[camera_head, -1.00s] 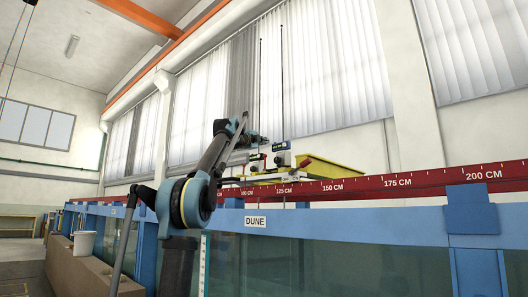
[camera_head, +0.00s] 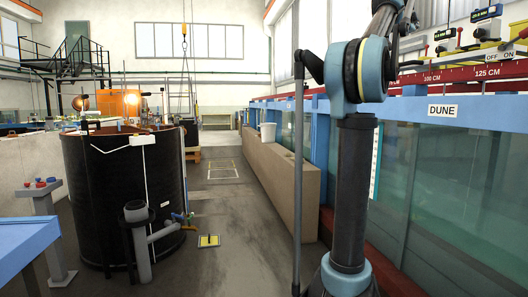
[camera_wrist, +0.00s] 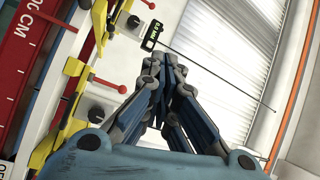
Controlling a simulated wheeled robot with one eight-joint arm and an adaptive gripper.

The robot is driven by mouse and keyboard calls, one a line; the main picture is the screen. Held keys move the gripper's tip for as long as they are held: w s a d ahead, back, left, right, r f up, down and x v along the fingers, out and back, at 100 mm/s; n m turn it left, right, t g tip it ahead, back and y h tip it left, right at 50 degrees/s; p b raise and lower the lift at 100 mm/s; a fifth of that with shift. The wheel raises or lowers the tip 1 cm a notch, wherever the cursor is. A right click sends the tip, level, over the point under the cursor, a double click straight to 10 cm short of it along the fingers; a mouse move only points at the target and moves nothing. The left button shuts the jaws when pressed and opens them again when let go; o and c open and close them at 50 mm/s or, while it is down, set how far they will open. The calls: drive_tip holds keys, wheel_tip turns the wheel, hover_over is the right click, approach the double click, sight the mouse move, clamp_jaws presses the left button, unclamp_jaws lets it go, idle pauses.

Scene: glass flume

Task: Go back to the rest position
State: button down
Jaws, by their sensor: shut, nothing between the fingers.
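My gripper (camera_wrist: 163,66) shows in the wrist view with its blue-grey fingers drawn together and nothing held between them. It points toward the white slatted windows and is apart from the gauges at the left. In the head view my arm rises at the right and leaves the top of the picture, so the gripper is not visible there. The glass flume (camera_head: 440,185) with its blue frame and "DUNE" label runs along the right, beside my arm.
Gauges with readouts (camera_wrist: 151,38) and yellow brackets stand by the red scale rail (camera_head: 460,75). A black round tank (camera_head: 105,190) stands left, a low tan wall (camera_head: 275,165) right of the aisle, with a white bucket (camera_head: 268,132). The aisle floor (camera_head: 225,235) is largely clear.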

drive_tip(key=w+a+f+n+t+y, duration=0.1)
drive_tip(key=w+a+f+n+y, duration=0.1)
drive_tip(key=a+f+n+y, duration=0.4)
drive_tip(key=w+a+f+n+t+y, duration=0.1)
drive_tip(key=w+a+f+n, duration=0.1)
drive_tip(key=a+f, duration=0.75)
drive_tip(key=s+a+f+n+g+y, duration=0.35)
drive_tip(key=s+a+f+n, duration=0.2)
drive_tip(key=a+f, duration=0.8)
drive_tip(key=s+a+f+n+g+y, duration=0.3)
drive_tip(key=s+a+f, duration=0.55)
drive_tip(key=f, duration=0.85)
drive_tip(key=s+a+f+n+g, duration=0.3)
drive_tip(key=s+f, duration=1)
drive_tip(key=f, duration=0.5)
drive_tip(key=s+a+f+n+g, duration=0.3)
drive_tip(key=s+f+n+g, duration=0.1)
drive_tip(key=s+f, duration=1)
drive_tip(key=x, duration=0.4)
drive_tip(key=shift+s+a, duration=0.2)
drive_tip(key=shift+s, duration=0.3)
drive_tip(key=shift+f, duration=0.1)
